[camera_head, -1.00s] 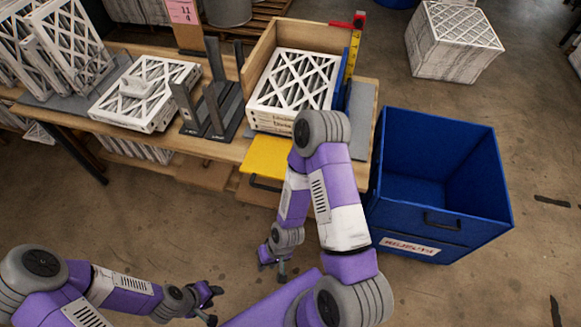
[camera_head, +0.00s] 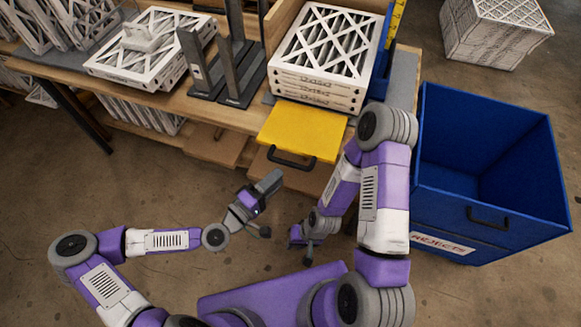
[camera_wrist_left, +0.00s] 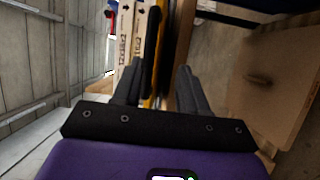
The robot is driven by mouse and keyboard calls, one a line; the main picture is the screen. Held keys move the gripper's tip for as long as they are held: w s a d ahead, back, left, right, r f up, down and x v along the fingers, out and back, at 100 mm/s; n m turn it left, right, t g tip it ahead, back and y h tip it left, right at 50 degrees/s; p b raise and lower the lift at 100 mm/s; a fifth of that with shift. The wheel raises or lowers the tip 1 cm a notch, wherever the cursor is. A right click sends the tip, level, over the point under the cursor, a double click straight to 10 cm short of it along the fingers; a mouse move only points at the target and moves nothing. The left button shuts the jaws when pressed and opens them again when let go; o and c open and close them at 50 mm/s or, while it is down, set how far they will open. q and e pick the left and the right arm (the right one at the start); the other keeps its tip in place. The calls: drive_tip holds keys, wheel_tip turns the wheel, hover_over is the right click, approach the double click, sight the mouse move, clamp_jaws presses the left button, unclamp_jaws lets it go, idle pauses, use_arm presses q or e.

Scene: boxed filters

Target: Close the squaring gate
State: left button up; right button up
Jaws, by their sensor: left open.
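The squaring gate is a yellow panel (camera_head: 302,131) with a black bar handle (camera_head: 292,160) on its front edge. It lies folded down flat in front of the stack of boxed filters (camera_head: 322,62). My left gripper (camera_head: 271,207) is open and empty, below and in front of the handle, apart from it in the head view. In the left wrist view its two fingers (camera_wrist_left: 160,85) point toward the black handle (camera_wrist_left: 152,50), which appears near the left fingertip. My right gripper (camera_head: 302,243) hangs low below the gate; its finger opening is unclear.
The filters stand in a wooden frame (camera_head: 284,22) on the bench. Dark upright posts (camera_head: 234,60) and another filter pile (camera_head: 150,48) are left of it. A blue rejects bin (camera_head: 480,215) stands close on the right. Floor before the bench is clear.

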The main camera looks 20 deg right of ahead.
sight(284, 164)
use_arm(q)
drive_tip(key=w+d+r, duration=0.1)
drive_tip(key=w+d, duration=0.4)
drive_tip(key=shift+d+r+t+h+b, duration=0.3)
drive_tip(key=shift+d+r+t+b, duration=0.1)
clamp_jaws()
drive_tip(key=shift+r, duration=0.1)
